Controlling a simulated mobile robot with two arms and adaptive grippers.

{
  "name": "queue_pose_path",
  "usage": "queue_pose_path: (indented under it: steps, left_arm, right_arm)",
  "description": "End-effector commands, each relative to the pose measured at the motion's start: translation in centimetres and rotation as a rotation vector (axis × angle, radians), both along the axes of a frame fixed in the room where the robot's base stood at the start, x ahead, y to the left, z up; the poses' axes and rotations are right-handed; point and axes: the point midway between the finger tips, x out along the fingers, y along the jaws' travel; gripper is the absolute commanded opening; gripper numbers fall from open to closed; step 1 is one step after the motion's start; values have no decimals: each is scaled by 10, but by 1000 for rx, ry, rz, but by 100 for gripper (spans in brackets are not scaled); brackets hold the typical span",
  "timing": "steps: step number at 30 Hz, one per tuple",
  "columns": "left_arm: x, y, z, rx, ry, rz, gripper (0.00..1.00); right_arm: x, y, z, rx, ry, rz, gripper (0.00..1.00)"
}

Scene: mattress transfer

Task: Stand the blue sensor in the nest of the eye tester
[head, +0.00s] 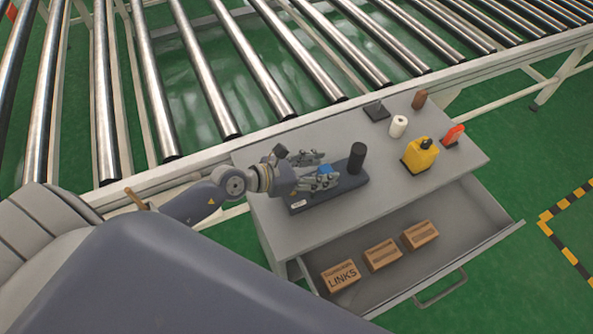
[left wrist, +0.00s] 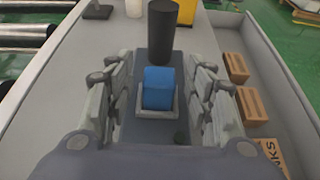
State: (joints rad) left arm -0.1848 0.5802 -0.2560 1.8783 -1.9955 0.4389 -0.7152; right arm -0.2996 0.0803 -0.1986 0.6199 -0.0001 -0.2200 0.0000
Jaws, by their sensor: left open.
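The blue sensor (head: 325,169) is a small blue block; it also shows in the left wrist view (left wrist: 158,88). It stands upright in the light grey square nest (left wrist: 157,115) of the eye tester. The eye tester (head: 357,157) has a dark flat base and a black upright cylinder, which stands just beyond the sensor in the left wrist view (left wrist: 160,32). My left gripper (head: 322,168) is open, with one finger on each side of the sensor. In the left wrist view (left wrist: 158,84) gaps show between the fingers and the block. My right gripper is out of view.
The open drawer (head: 470,222) holds three boxes (head: 382,255). A roller conveyor (head: 215,85) runs behind.

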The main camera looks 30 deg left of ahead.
Motion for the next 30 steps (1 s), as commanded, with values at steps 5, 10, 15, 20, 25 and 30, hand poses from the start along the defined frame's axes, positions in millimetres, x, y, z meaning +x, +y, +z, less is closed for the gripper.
queue_pose_path:
  steps: [5,10,15,20,25,30]
  left_arm:
    - [-26,20,10,3,1,-1,49]
    - [-46,36,21,4,2,-1,49]
    - [-60,46,29,1,2,0,49]
    - [-66,51,34,1,1,0,49]
    - [-67,52,35,0,0,0,49]
    - [-67,52,35,0,0,0,49]
  right_arm:
    - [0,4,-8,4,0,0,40]
    - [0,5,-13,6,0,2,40]
    - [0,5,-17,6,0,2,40]
    - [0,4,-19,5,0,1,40]
    - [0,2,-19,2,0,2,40]
    - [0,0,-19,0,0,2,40]
